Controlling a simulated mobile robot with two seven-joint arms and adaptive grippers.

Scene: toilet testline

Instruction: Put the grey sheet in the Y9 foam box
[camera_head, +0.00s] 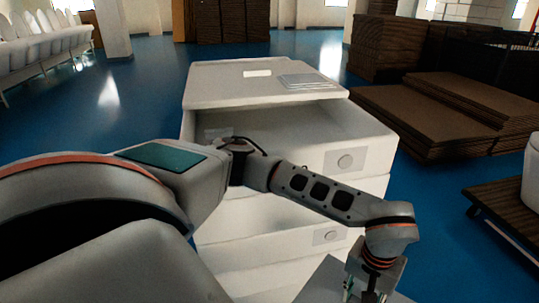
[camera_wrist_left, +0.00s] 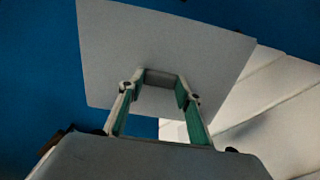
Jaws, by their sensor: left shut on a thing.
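A thin grey sheet (camera_wrist_left: 165,45) fills the upper middle of the left wrist view. My left gripper (camera_wrist_left: 160,82) is shut on its near edge, with green-lined fingers. In the head view my left gripper (camera_head: 366,290) points down at the bottom edge, in front of the white box stack, and part of the sheet (camera_head: 322,283) shows beside it. An open white foam box (camera_head: 372,155) with a round mark on its front tops the near stack. My arm hides part of it. I cannot read a Y9 label. My right gripper is not in view.
Behind the open box is a white top surface (camera_head: 215,88) with a flat stack of grey sheets (camera_head: 308,80) and a white label (camera_head: 257,73). Brown stacked boards (camera_head: 450,110) stand at the right. A dark pallet (camera_head: 510,208) is at the right edge. Blue floor lies left.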

